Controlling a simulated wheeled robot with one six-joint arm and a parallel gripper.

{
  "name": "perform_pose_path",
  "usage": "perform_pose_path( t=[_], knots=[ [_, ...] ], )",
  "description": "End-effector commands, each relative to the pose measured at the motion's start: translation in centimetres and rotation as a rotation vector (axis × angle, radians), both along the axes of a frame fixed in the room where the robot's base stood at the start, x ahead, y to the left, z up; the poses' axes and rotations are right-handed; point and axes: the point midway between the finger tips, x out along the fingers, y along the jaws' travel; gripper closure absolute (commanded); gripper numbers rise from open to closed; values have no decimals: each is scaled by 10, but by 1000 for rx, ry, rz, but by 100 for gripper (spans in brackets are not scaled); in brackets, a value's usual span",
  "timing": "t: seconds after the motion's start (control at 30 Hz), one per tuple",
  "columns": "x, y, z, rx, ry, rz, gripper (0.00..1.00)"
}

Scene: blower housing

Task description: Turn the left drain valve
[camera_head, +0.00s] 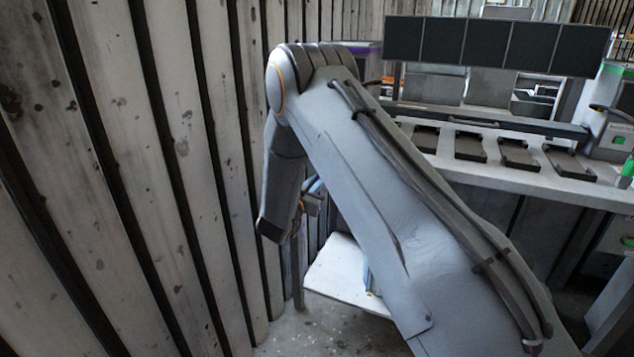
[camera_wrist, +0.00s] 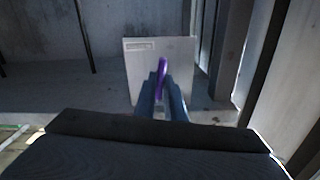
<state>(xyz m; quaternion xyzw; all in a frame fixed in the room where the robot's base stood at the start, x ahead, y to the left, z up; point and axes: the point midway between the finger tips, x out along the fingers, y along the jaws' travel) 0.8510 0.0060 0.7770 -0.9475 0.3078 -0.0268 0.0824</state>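In the wrist view, a narrow purple handle (camera_wrist: 162,68) stands upright in front of a pale panel (camera_wrist: 182,55). I take it for a drain valve handle; whether it is the left one does not show. The blue fingers of my gripper (camera_wrist: 161,88) lie on either side of it, with its lower part between them. Whether they press on it cannot be made out. In the head view my arm hides most of the work area, and only a blue bit of my gripper (camera_head: 314,187) shows beside the wrist. The handle is hidden there.
A ribbed grey wall (camera_head: 150,180) runs close along my arm's left side. A low white panel (camera_head: 345,272) lies partly behind the arm. A bench (camera_head: 490,172) with several black trays stands at the right. In the wrist view, posts (camera_wrist: 232,50) rise right of the panel.

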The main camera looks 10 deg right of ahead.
Motion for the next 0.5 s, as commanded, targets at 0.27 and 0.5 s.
perform_pose_path(
  t=[0.27,0.5],
  knots=[
    [0,0,0,9,-6,0,100],
    [0,0,-1,81,-59,0,100]
  ],
)
